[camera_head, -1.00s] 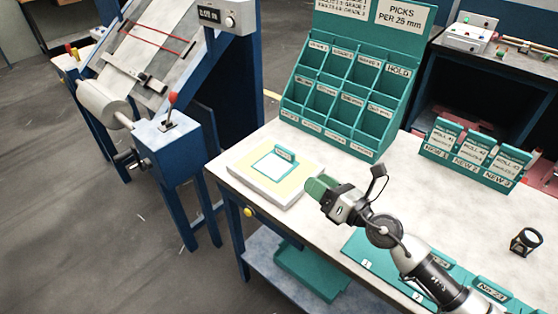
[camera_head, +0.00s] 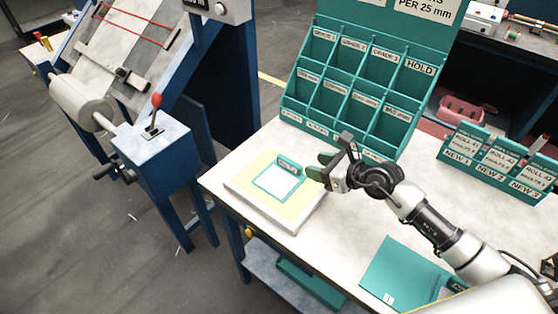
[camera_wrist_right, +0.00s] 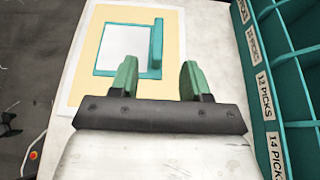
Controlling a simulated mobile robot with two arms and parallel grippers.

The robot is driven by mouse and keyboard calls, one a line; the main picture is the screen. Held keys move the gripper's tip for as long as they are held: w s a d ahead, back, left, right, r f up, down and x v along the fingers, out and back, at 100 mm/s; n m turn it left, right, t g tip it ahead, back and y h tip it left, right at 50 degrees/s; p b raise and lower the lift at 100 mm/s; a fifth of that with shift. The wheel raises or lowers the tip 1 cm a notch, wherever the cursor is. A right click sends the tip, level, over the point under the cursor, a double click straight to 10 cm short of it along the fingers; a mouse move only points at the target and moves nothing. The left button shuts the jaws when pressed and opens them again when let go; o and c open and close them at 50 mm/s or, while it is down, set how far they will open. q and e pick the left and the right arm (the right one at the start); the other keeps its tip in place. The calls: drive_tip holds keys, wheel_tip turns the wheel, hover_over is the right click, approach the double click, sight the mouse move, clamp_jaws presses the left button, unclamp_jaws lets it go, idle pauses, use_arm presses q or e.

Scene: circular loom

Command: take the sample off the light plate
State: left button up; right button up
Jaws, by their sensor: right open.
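The sample (camera_head: 277,181) is a white square in a teal frame with a raised teal tab (camera_head: 289,165) on its far right side. It lies on the pale yellow face of the light plate (camera_head: 247,187), a low white box at the table's left corner. My right gripper (camera_head: 318,167) is open and empty, just right of the sample and apart from it. In the right wrist view the two green fingertips (camera_wrist_right: 158,80) point at the frame, with the tab (camera_wrist_right: 157,43) ahead between their lines. My left gripper is not in view.
A teal compartment rack (camera_head: 352,85) with labelled slots stands behind the plate, and close on the right in the wrist view. A teal holder with roll cards (camera_head: 497,160) is at the right. A teal mat (camera_head: 400,272) lies at the front. The table between is clear.

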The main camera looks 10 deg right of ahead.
sight(290, 161)
drive_tip(key=x, duration=0.4)
drive_tip(key=shift+s+a+r+p, duration=0.2)
drive_tip(key=shift+a+p, duration=0.1)
drive_tip(key=shift+p, duration=0.05)
drive_tip(key=shift+w+a+f, duration=0.15)
drive_tip(key=shift+w, duration=0.05)
drive_tip(key=x, duration=0.4)
drive_tip(key=shift+w+d+f+p, duration=0.15)
drive_tip(key=shift+d+f+p, duration=0.05)
drive_tip(key=shift+f+p, duration=0.1)
drive_tip(key=shift+w+a+f, duration=0.2)
drive_tip(key=shift+w+a, duration=0.15)
drive_tip(key=shift+w, duration=0.05)
drive_tip(key=shift+c, duration=0.5)
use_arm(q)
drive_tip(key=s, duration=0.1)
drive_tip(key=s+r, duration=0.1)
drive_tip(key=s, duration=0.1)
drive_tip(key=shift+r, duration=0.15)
use_arm(e)
clamp_jaws()
